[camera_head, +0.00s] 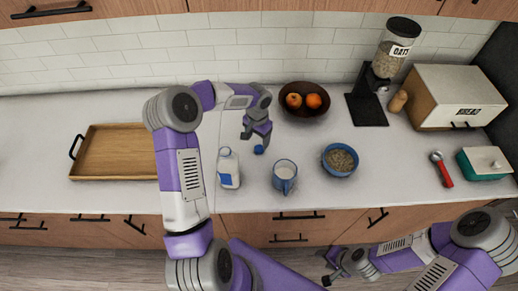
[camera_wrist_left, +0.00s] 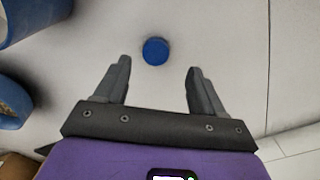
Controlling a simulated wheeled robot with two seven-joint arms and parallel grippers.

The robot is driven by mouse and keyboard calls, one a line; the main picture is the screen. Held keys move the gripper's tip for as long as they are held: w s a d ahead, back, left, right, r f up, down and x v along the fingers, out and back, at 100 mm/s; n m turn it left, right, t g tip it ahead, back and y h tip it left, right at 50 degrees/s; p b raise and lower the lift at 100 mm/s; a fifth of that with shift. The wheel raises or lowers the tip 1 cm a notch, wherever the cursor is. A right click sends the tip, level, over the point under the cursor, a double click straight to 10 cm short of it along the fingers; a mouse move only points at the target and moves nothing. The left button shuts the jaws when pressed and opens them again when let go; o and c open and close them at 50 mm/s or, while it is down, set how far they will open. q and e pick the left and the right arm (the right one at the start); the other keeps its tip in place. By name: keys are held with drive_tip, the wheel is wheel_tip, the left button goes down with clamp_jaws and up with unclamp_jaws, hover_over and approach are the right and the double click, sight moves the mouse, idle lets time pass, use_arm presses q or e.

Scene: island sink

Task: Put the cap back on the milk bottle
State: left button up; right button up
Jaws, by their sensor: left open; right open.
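The milk bottle (camera_head: 228,168) stands upright on the counter, white with a blue label, and its top shows no blue cap. The blue cap (camera_head: 259,149) lies on the counter to the right of the bottle and behind the mug. It also shows in the left wrist view (camera_wrist_left: 155,51), just beyond and between the fingertips. My left gripper (camera_head: 258,138) is open and empty above the counter, close to the cap. Its two fingers also show in the left wrist view (camera_wrist_left: 160,68). My right gripper (camera_head: 334,267) is low in front of the counter, open and empty, away from the bottle and cap.
A blue mug of milk (camera_head: 285,177) and a blue bowl of cereal (camera_head: 340,160) stand near the cap. A fruit bowl (camera_head: 305,113) is behind. An oats dispenser (camera_head: 385,65), bread box (camera_head: 455,98) and red-handled scoop (camera_head: 441,169) are right; a wooden tray (camera_head: 88,168) is left.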

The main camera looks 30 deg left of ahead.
sight(259, 149)
use_arm(q)
drive_tip(key=f, duration=0.5)
drive_tip(key=shift+s+d+f, duration=0.1)
drive_tip(key=shift+d, duration=0.15)
drive_tip(key=c, duration=1.1)
drive_tip(key=shift+r, duration=0.65)
wheel_tip(259, 149, up, 3)
drive_tip(key=shift+f, duration=0.1)
drive_tip(key=s+d+b, duration=0.1)
drive_tip(key=s+d, duration=0.2)
drive_tip(key=s, duration=0.2)
drive_tip(key=s+d+b, duration=0.1)
drive_tip(key=s+d, duration=0.2)
drive_tip(key=s, duration=0.2)
drive_tip(key=s+d+b, duration=0.1)
drive_tip(key=s+d, duration=0.2)
drive_tip(key=s, duration=0.2)
drive_tip(key=shift+s+d+f, duration=0.2)
drive_tip(key=shift+d+f, duration=0.05)
